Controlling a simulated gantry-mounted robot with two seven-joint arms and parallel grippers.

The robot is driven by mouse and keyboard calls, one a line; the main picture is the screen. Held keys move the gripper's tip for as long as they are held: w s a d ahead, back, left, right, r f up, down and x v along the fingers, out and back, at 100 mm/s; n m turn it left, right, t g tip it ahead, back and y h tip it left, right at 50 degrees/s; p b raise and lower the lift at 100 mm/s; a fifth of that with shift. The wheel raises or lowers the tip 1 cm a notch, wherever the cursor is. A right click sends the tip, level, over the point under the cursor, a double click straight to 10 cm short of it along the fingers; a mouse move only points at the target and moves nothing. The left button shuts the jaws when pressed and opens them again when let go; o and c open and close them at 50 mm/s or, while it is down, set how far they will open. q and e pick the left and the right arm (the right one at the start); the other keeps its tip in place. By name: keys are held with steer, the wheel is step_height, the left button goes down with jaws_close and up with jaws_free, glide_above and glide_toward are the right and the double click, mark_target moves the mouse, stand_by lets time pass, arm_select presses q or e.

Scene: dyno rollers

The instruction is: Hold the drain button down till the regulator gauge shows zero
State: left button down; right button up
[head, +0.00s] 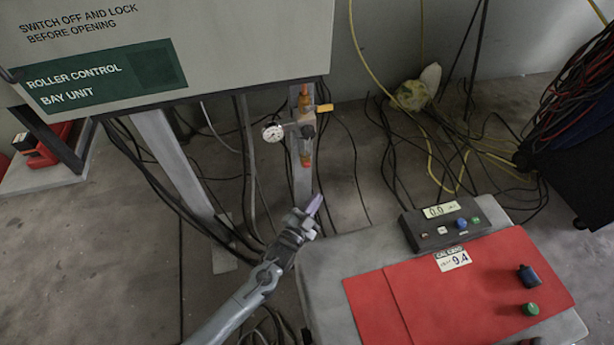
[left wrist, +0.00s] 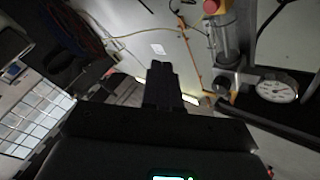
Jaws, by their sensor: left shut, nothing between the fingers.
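The regulator (head: 303,128) is mounted on a grey upright post below the control cabinet. Its round white gauge (head: 273,132) is on its left side; the needle is too small to read there. A red-orange drain button (head: 305,163) shows at its bottom end. My left gripper (head: 314,206) is shut and empty, below the drain button and apart from it. In the left wrist view, the shut fingers (left wrist: 163,85) point past the regulator bowl (left wrist: 227,40). The gauge (left wrist: 276,90) shows at the right there, its reading unclear, and a red-and-yellow end (left wrist: 214,7) shows at the top.
A roller control cabinet (head: 240,40) hangs above left. A grey bench (head: 325,270) with a red cover (head: 460,290) and a display box (head: 445,222) stands at the lower right. Cables (head: 435,150) lie on the floor behind. The air around the gripper is free.

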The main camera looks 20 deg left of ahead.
mark_target(307, 165)
arm_select(q)
steer(key=shift+w+d+f+b, duration=0.1)
steer(key=shift+w+f+b, duration=0.15)
steer(key=shift+w+b, duration=0.2)
arm_select(e)
steer(key=shift+f, duration=0.8)
step_height(307, 165, down, 4)
steer(key=b, duration=0.4)
steer(key=shift+f, duration=0.25)
arm_select(q)
steer(key=w+a+b, duration=0.1)
steer(key=w+a, duration=0.4)
steer(key=w, duration=0.2)
steer(key=shift+a, duration=0.25)
arm_select(e)
steer(key=shift+f, duration=0.35)
arm_select(q)
steer(key=shift+s, duration=0.1)
arm_select(e)
steer(key=shift+d, duration=0.1)
stand_by(0.3)
